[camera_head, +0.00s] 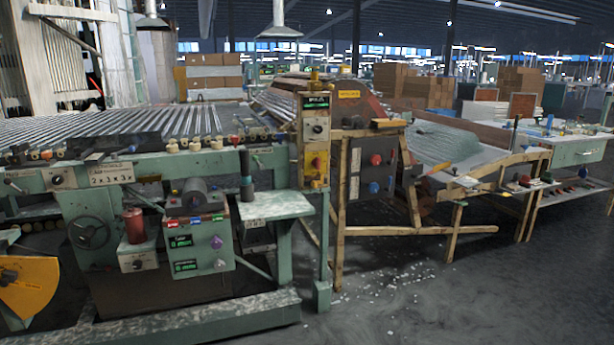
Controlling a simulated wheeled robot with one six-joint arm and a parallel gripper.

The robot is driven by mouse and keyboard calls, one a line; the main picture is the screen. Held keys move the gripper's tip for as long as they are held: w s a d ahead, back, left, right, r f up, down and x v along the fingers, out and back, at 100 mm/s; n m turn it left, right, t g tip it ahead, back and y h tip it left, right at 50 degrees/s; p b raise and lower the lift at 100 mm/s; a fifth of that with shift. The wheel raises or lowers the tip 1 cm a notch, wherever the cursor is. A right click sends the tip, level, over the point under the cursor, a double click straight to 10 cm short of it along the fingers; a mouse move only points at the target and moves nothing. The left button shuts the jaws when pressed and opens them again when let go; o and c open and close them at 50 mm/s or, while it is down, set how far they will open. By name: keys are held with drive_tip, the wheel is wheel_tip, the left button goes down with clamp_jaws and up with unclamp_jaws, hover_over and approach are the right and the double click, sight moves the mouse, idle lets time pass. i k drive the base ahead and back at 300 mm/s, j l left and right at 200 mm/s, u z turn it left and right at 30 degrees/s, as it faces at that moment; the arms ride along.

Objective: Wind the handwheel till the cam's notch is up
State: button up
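A dark spoked handwheel (89,232) is mounted on the front of the green machine (240,308), at the left. An orange-yellow rounded plate (32,290) with a dark hub stands at the lower left edge, partly cut off by the frame. It may be the cam; I cannot tell for sure, and no notch can be made out on it. My gripper is not in view.
A red cylinder (134,225) and a green control box (196,250) with knobs and displays sit right of the handwheel. A green base beam (200,322) runs along the floor in front. Open grey floor (460,300), with white bits scattered, lies to the right.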

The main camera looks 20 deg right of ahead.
sight(88, 233)
drive_tip(key=u, duration=1.5)
